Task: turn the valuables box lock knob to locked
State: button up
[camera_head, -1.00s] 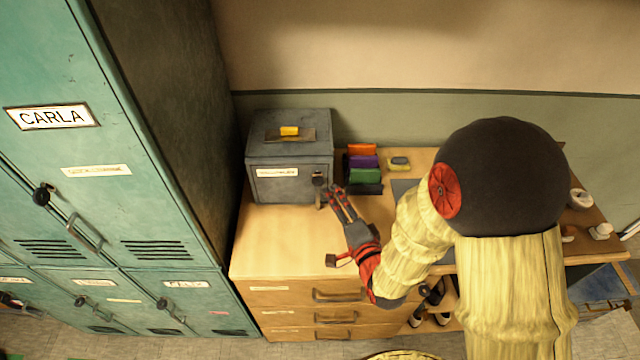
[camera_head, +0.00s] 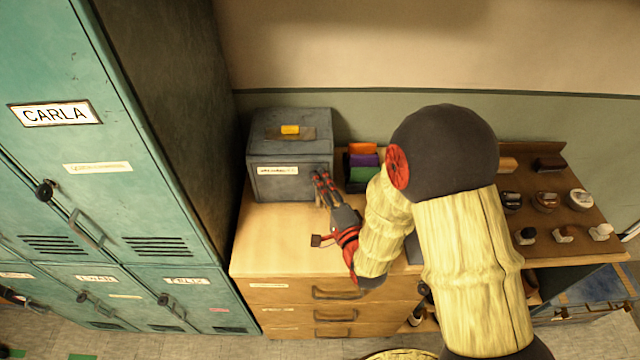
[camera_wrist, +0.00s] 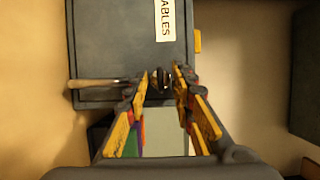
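The valuables box (camera_head: 275,185) is a dark grey metal box with a white label on its front, standing on the wooden drawer cabinet against the wall. My gripper (camera_head: 321,176) is at the right side of its front, covering the knob area in the head view. In the wrist view the dark lock knob (camera_wrist: 162,85) sits between the fingertips of my gripper (camera_wrist: 162,78), with narrow gaps visible on both sides. The fingers look open around it. The knob's pointer direction is unclear.
Coloured folders (camera_head: 362,162) stand close to the right of the box. Teal lockers (camera_head: 150,200) rise on the left. A brown tray (camera_head: 570,200) with several small items is at the right. The cabinet top (camera_head: 280,240) before the box is bare.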

jog(key=shift+c, duration=1.3)
jog(key=c, duration=0.4)
